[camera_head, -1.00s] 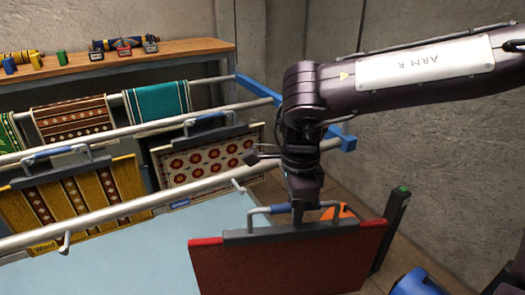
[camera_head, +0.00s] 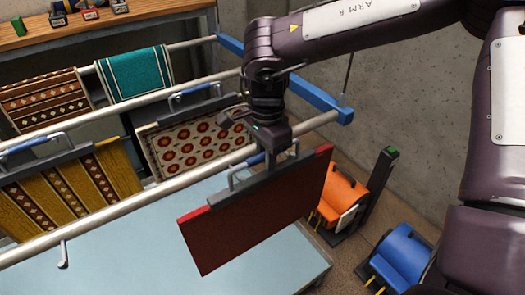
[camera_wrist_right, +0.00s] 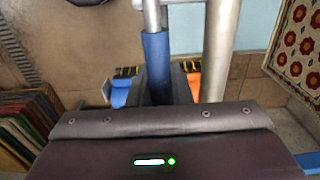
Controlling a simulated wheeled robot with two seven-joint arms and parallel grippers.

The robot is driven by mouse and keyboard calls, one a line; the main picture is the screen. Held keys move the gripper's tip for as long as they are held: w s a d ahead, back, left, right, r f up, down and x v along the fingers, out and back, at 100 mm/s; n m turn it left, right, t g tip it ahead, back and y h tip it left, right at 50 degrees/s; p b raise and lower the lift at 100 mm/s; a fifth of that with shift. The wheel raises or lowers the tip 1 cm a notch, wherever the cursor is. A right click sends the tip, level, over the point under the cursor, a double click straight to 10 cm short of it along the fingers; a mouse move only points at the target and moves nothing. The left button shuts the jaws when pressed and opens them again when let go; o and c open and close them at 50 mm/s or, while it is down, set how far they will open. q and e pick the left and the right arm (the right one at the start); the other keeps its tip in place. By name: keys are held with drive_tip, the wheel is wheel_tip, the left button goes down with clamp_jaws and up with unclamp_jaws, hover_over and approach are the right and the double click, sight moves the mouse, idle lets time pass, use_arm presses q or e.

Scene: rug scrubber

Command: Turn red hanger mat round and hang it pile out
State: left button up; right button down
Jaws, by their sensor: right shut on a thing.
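The red hanger mat (camera_head: 262,212) hangs from a dark clamp bar with red ends and a handle with a blue grip. My right gripper (camera_head: 275,152) is shut on this handle and holds the mat up, in front of the front rail (camera_head: 140,203). The mat is turned at an angle, its right end farther back. A plain dark red face shows; I cannot tell whether it is pile or backing. In the right wrist view the blue grip (camera_wrist_right: 156,60) is between the fingers, beside the silver rail (camera_wrist_right: 217,50). My left gripper is out of view.
A yellow patterned mat (camera_head: 70,195) and a cream mat with red flowers (camera_head: 190,147) hang on the rack. A teal mat (camera_head: 136,73) hangs farther back. A pale blue table (camera_head: 120,265) lies below. Orange (camera_head: 342,192) and blue (camera_head: 398,258) machines stand at the right.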

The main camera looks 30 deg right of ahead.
drive_tip(key=s, duration=0.6)
drive_tip(key=shift+s+d+r+p, duration=0.15)
drive_tip(key=shift+s+d+p, duration=0.15)
drive_tip(key=shift+p, duration=0.1)
idle(0.3)
drive_tip(key=shift+s, duration=0.1)
idle(0.4)
